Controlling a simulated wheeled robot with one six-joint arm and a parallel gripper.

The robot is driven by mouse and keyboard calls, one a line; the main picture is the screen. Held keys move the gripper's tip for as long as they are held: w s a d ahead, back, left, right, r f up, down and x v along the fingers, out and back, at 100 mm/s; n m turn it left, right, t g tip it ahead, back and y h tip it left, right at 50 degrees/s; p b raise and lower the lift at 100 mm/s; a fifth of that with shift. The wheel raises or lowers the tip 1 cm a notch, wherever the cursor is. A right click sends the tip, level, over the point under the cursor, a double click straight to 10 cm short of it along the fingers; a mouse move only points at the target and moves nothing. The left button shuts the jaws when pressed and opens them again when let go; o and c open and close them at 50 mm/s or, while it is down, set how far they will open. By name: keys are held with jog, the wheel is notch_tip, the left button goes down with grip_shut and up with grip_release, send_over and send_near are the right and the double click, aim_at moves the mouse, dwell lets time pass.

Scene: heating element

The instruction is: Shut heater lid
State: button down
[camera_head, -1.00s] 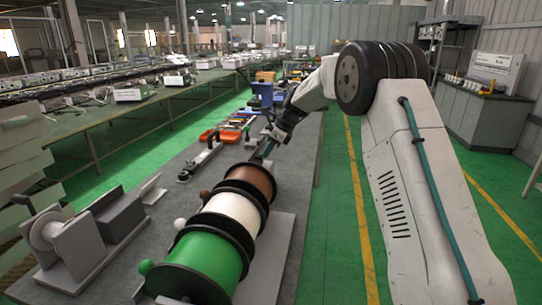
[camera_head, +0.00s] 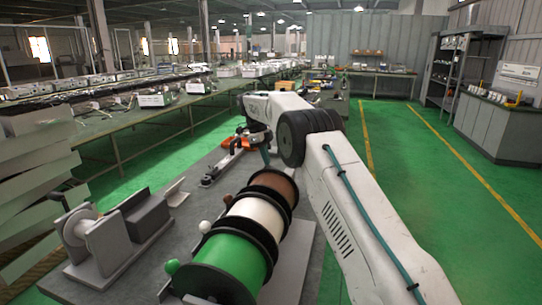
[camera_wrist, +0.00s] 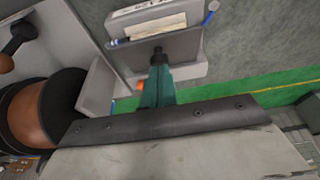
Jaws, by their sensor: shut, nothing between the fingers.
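In the wrist view a grey box-like unit (camera_wrist: 180,48) has a pale label strip and blue-tipped ends. It could be the heater, but I cannot tell its lid or how far open that is. My gripper (camera_wrist: 157,58) is shut and empty, its teal fingers pointing at this unit; I cannot tell whether they touch it. In the head view my gripper (camera_head: 265,155) is partly hidden, just beyond the brown spool (camera_head: 274,184). The unit in front of it is mostly hidden there by my arm and the spools.
White (camera_head: 258,217) and green (camera_head: 232,262) spools stand in line with the brown one, close to my arm. A grey winder (camera_head: 90,240) is on the bench at left. A black-handled clamp (camera_head: 222,165) and an orange tray (camera_head: 236,143) lie beyond. Green floor is open at right.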

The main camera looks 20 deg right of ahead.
jog(key=shift+w+a+f, duration=0.45)
jog(key=shift+a+f, duration=0.1)
jog(key=shift+a, duration=0.1)
jog(key=shift+w+a+f, duration=0.4)
jog(key=shift+w+f, duration=0.1)
jog(key=shift+f, duration=0.3)
jog(key=shift+a+f, duration=0.1)
jog(key=v, duration=0.8)
